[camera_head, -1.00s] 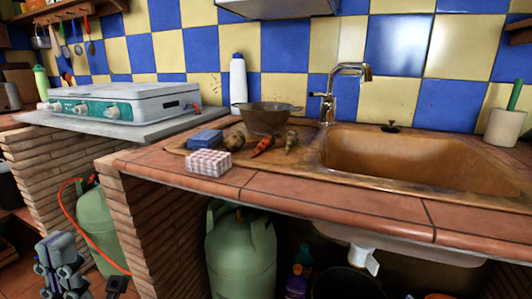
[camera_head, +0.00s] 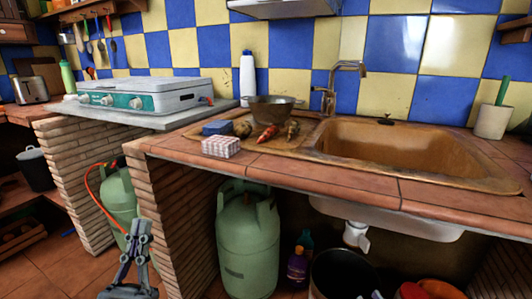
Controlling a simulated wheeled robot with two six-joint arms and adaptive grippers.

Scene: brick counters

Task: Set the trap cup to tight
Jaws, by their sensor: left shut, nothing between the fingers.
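The white trap cup (camera_head: 356,235) hangs under the sink basin, below the counter's front edge. A small tab or handle sticks out at its lower right. Its exact setting cannot be told from here. The sink (camera_head: 400,146) is brown and set into the tiled counter above it. My left gripper (camera_head: 139,224) is at the lower left, pointing up, its fingers shut and empty. It is well to the left of the trap cup, in front of the brick pillar and a green gas cylinder. My right gripper is not in view.
A large green gas cylinder (camera_head: 248,240) stands under the counter, between my left gripper and the trap cup. Bottles (camera_head: 298,264) and a dark bucket (camera_head: 340,274) stand below the trap cup. A brick pillar (camera_head: 180,210) holds up the counter's left end.

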